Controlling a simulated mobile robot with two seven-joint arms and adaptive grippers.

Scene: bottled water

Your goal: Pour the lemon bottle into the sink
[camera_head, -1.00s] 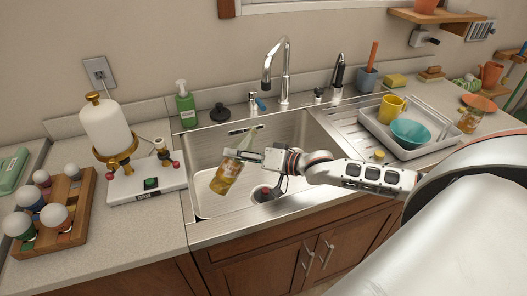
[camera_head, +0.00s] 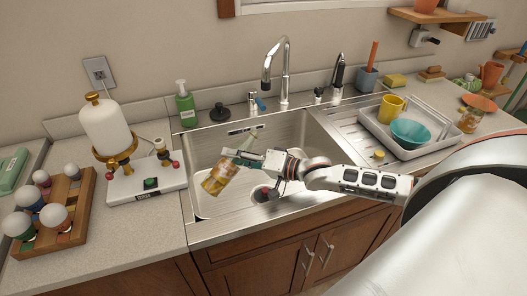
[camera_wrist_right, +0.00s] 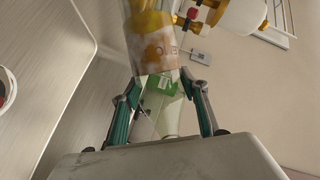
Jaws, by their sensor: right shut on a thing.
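The lemon bottle (camera_head: 218,180), clear with yellow contents and a pale label, hangs tilted over the sink basin (camera_head: 285,135). Its yellow body is at lower left and its clear neck at upper right. My right gripper (camera_head: 245,157) is shut on the bottle's neck side. In the right wrist view, the fingers of the gripper (camera_wrist_right: 160,112) stand either side of the clear neck, with the bottle's labelled body (camera_wrist_right: 152,42) beyond them. No stream of liquid is visible. My left gripper is not in view.
A chrome faucet (camera_head: 285,65) stands behind the basin. A green soap bottle (camera_head: 185,105) and a dark stopper (camera_head: 220,112) are at its back left. A dish tray (camera_head: 385,132) with a yellow mug (camera_head: 391,107) and teal bowl (camera_head: 410,133) is at right. A white device (camera_head: 145,183) is at left.

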